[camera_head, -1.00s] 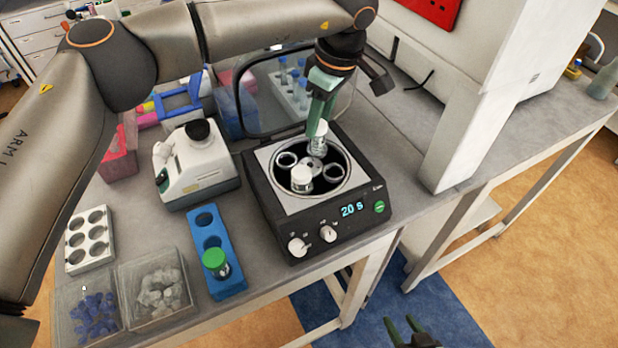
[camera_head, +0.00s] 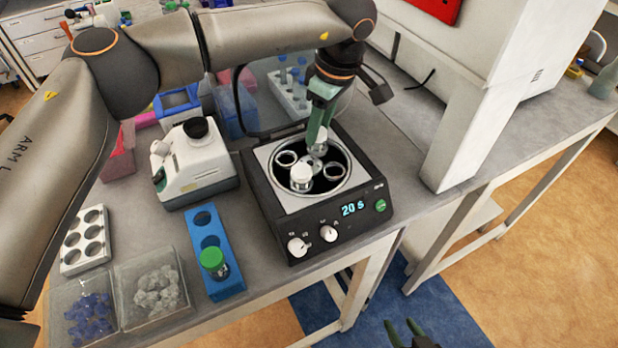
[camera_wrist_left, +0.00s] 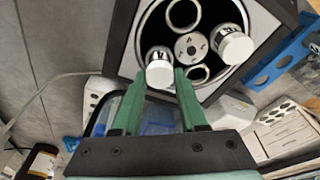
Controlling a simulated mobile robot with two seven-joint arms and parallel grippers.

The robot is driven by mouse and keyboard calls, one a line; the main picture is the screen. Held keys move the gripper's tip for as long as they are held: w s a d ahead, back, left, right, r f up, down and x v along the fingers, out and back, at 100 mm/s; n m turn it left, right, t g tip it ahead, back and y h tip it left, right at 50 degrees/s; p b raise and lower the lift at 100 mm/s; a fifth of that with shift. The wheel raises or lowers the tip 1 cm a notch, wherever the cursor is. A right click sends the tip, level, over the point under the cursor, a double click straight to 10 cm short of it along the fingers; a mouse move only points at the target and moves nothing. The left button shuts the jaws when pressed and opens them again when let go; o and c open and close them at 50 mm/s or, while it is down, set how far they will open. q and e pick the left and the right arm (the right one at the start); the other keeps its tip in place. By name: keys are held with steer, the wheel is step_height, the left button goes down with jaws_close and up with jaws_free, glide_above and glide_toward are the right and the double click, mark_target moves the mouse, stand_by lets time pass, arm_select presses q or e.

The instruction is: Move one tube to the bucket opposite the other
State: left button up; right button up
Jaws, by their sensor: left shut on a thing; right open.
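The centrifuge (camera_head: 277,200) stands open, its round rotor showing four-way bucket positions. One white-capped tube (camera_head: 301,177) stands in the front bucket. My left gripper (camera_head: 320,128) is shut on the other white-capped tube (camera_head: 321,145) at the back of the rotor, across the hub (camera_wrist_left: 191,46) from the first. In the left wrist view the held tube (camera_wrist_left: 159,70) is between the fingertips, and the other tube (camera_wrist_left: 234,46) is beyond the hub. The left bucket (camera_head: 286,158) and right bucket (camera_head: 333,171) are empty. Whether the held tube is fully seated is hidden. My right gripper (camera_head: 403,330) is open, low in front of the bench.
A blue rack (camera_head: 224,283) with a green-capped tube (camera_head: 214,260) stands front left of the centrifuge. A white device (camera_head: 196,172) is left of it. The clear lid (camera_head: 262,110) is raised behind, and a large white cabinet (camera_head: 462,120) is right.

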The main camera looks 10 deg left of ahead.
arm_select(q)
steer(key=shift+f, duration=0.15)
steer(key=o, duration=1.1)
steer(key=r, duration=0.4)
steer(key=d+r, duration=0.1)
steer(key=r, duration=0.3)
steer(key=s+d+r, duration=0.1)
steer(key=r, duration=0.3)
steer(key=shift+s+d+r, duration=0.1)
steer(key=shift+r, duration=0.05)
